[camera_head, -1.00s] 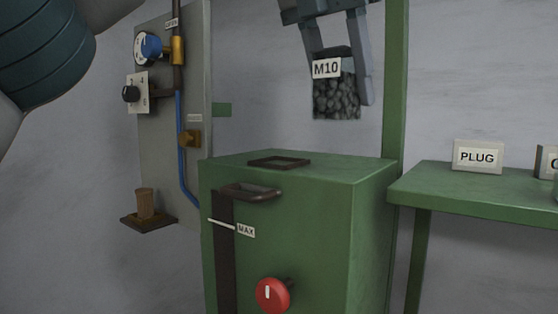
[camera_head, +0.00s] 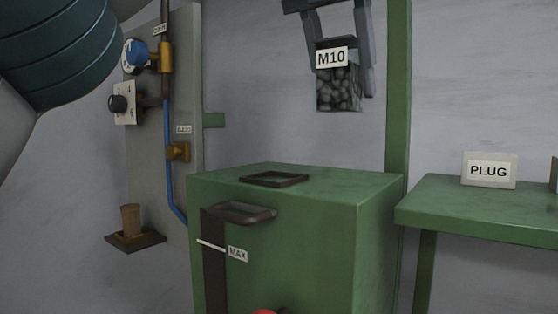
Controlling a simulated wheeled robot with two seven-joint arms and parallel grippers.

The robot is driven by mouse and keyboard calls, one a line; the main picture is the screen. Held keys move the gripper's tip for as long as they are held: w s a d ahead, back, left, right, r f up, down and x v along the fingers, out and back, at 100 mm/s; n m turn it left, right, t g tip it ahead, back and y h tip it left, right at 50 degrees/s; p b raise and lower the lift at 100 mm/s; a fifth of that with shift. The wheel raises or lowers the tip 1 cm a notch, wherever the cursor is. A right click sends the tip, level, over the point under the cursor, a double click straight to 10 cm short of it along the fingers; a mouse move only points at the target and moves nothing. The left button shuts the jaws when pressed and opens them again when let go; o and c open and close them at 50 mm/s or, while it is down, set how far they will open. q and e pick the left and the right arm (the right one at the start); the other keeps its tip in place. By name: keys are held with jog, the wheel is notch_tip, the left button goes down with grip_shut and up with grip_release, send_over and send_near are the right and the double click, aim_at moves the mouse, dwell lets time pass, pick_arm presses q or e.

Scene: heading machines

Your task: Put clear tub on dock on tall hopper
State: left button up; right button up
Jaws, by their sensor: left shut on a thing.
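The clear tub (camera_head: 338,92) is see-through, shows dark lumpy pieces inside and bears an M10 label. My left gripper (camera_head: 338,58) points down from the top of the view and is shut on the tub, one finger on each side. The tub hangs in the air above the tall green hopper (camera_head: 282,250). The dock (camera_head: 274,179) is a dark rectangular frame on the hopper's top; the tub appears above it and to its right, clearly apart. My right gripper is not in view.
A green post (camera_head: 397,90) rises just right of the tub. A green table (camera_head: 480,212) with a PLUG sign (camera_head: 489,170) stands at the right. A grey panel (camera_head: 150,150) with knobs and a blue pipe is at the left. A dark handle (camera_head: 239,212) sticks out from the hopper's front.

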pick_arm(q)
jog(key=w+a+f, duration=0.2)
jog(key=a, duration=0.1)
jog(key=w+a+f, duration=0.1)
jog(key=a+f, duration=0.1)
jog(key=a, duration=0.1)
jog(key=w+a+f+p, duration=0.1)
jog(key=w+a+f, duration=0.1)
jog(key=a, duration=0.1)
jog(key=shift+w+a+f, duration=0.15)
jog(key=shift+w+a, duration=0.05)
jog(key=shift+w, duration=0.15)
jog(key=shift+f, duration=0.2)
jog(key=shift+s+d, duration=0.1)
jog(key=shift+d, duration=0.1)
jog(key=shift+f+p, duration=0.55)
jog(key=shift+f, duration=1.15)
jog(key=shift+f, duration=0.15)
